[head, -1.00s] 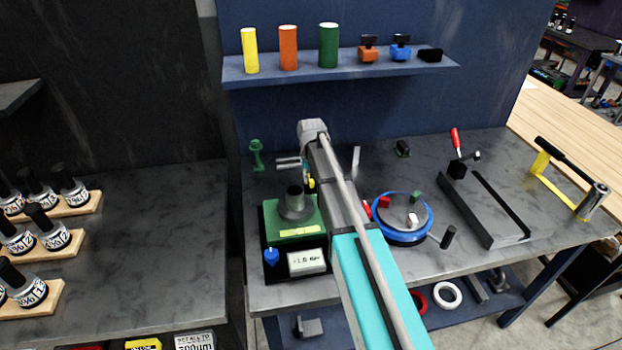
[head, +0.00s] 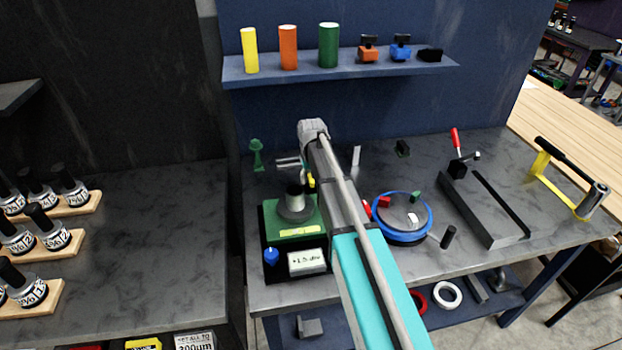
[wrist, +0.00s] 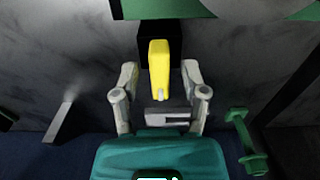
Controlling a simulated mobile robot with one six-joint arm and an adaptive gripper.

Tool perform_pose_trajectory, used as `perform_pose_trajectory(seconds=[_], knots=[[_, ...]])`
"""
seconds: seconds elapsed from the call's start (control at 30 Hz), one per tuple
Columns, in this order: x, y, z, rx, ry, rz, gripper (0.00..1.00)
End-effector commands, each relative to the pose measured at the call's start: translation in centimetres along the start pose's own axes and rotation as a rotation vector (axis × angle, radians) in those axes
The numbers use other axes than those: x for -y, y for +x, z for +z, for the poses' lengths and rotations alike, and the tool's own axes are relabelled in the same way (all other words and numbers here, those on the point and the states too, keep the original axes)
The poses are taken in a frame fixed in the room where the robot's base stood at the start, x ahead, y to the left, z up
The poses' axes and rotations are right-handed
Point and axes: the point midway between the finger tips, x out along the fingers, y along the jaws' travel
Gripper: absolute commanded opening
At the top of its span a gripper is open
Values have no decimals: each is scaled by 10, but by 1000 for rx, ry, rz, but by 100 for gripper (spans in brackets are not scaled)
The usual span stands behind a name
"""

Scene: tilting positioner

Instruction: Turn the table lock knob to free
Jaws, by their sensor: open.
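The yellow knob (wrist: 159,68), a narrow upright bar, sits in front of a black block (wrist: 187,42) in the wrist view. My gripper (wrist: 160,72) is open, with one grey finger on each side of the knob and a visible gap on both sides. In the head view a small part of the yellow knob (head: 311,180) shows beside my arm, which hides the rest. The green-topped positioner (head: 285,222) stands on a black base with a grey cylinder on top. Its green edge (wrist: 165,9) shows at the top of the wrist view. I cannot read the knob's setting.
A blue knob (head: 271,256) and a small display (head: 307,261) are at the positioner's front. A green post (head: 256,155) stands behind it, also in the wrist view (wrist: 246,140). A blue-rimmed round tray (head: 403,236) lies right of my arm. A shelf (head: 340,70) is above.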

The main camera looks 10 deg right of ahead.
Motion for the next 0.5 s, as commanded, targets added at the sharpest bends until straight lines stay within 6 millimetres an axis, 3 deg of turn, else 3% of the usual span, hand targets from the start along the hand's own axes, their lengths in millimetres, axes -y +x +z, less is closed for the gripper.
perform_pose_trajectory(seconds=[0.5], knots=[[0, 0, 0, -1, 58, 0, 57]])
